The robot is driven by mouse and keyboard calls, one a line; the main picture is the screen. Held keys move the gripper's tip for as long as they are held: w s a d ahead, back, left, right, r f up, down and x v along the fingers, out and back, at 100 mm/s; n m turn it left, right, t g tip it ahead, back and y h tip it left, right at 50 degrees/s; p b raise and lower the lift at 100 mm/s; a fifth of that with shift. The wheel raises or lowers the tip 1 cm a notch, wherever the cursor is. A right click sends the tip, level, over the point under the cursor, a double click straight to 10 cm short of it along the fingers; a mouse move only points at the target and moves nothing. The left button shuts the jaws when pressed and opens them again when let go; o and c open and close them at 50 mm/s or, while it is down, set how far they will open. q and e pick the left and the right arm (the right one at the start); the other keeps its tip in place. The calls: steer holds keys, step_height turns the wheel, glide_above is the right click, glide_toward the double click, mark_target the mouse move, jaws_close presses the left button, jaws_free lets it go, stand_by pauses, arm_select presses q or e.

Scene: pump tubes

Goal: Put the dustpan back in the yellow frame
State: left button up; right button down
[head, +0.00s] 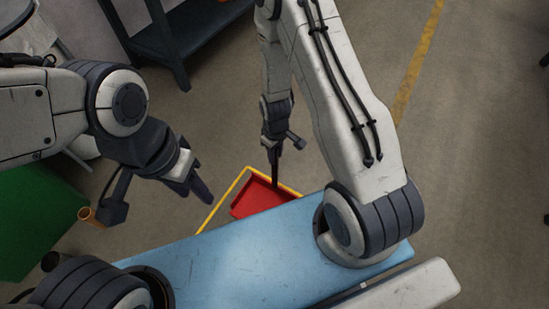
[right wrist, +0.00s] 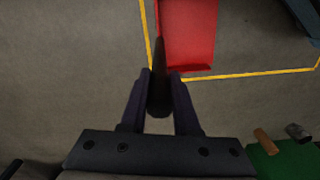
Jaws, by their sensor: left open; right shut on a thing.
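The red dustpan (head: 262,199) lies low over the floor, inside the lines of the yellow frame (head: 222,198) as far as I can see. In the right wrist view the pan (right wrist: 190,38) is beside one corner of the frame (right wrist: 250,74), and its dark handle (right wrist: 160,65) crosses that corner. My right gripper (head: 273,150) is shut on the handle; its fingers (right wrist: 160,100) sit on both sides of it. I cannot tell whether the pan touches the floor. The frame's near side is hidden in the head view. My left gripper (head: 196,187) is open and empty, left of the frame.
A green box (head: 35,222) stands at the left, with an orange-brown cylinder (head: 90,216) and a dark cylinder (head: 53,261) near it. A dark shelf (head: 190,35) stands at the back. The floor right of the frame is open, with a yellow line (head: 418,60).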

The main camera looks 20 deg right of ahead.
arm_select(q)
steer(key=shift+f, duration=0.5)
arm_select(e)
steer(key=shift+f, duration=0.45)
arm_select(q)
steer(key=shift+a, duration=0.1)
arm_select(e)
steer(key=c, duration=0.6)
jaws_free()
steer(key=shift+c, duration=0.2)
steer(key=shift+f, duration=0.1)
